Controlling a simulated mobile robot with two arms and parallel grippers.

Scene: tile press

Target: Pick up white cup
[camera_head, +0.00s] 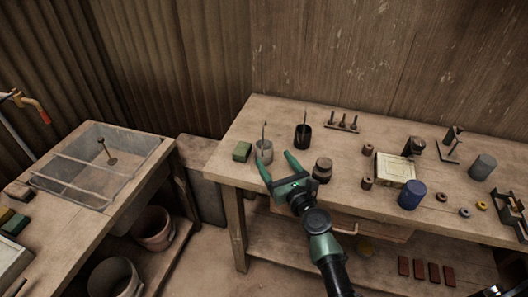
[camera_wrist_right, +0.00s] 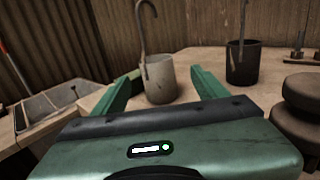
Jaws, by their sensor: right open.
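The white cup (camera_head: 264,154), greyish and upright with a thin tool standing in it, is near the left end of the workbench. My right gripper (camera_head: 276,162) is open and empty, with its two green fingers pointing at the cup from the front right. In the right wrist view the cup (camera_wrist_right: 161,82) stands beyond and between the two fingers, and its hooked tool leans out over the rim. I see no contact between the fingers and the cup.
A black cup (camera_head: 303,137) with a tool stands right of the white cup. A green block (camera_head: 242,151) is close on its left. A brown round stack (camera_head: 322,170) stands right of my gripper. A blue can (camera_head: 411,195) is farther right. A sink (camera_head: 95,178) is at left.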

